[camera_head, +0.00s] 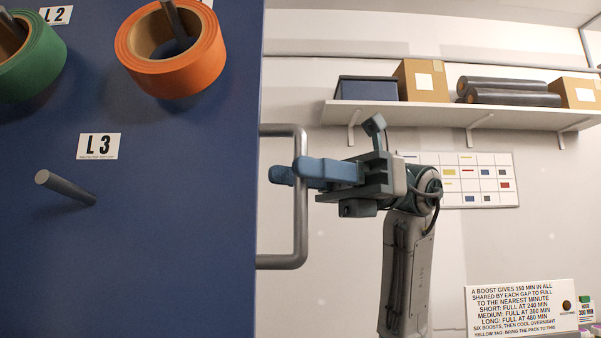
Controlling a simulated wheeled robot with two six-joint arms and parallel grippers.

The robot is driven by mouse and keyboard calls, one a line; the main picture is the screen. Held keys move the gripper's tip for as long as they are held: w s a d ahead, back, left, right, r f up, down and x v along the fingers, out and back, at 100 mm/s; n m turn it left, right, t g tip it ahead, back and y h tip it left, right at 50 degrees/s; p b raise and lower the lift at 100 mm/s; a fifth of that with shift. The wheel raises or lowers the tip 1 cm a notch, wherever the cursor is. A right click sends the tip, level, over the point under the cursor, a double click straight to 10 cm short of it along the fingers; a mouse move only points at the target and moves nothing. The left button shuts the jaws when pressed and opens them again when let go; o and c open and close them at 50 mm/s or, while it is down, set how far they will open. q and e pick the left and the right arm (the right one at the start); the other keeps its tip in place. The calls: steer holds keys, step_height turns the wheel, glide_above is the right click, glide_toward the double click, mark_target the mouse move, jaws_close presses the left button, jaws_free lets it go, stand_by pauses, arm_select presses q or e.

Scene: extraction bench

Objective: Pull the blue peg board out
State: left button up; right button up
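The blue peg board (185,215) fills the left of the view as a tall flat panel. Its right edge carries a grey D-shaped handle (301,225). My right gripper (298,172) is at the handle's upright bar, with one blue finger in front of the bar and the other behind it, left of the bar. Whether the fingers press on the bar is hidden. My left gripper is not in view.
An orange tape roll (196,72) and a green tape roll (42,72) hang on the board's pegs. A bare peg (67,188) sticks out below the L3 label (99,146). A wall shelf (450,114) holds boxes. A sign (520,305) stands lower right.

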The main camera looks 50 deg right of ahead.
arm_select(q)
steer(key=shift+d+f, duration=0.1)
arm_select(e)
steer(key=shift+d, duration=0.1)
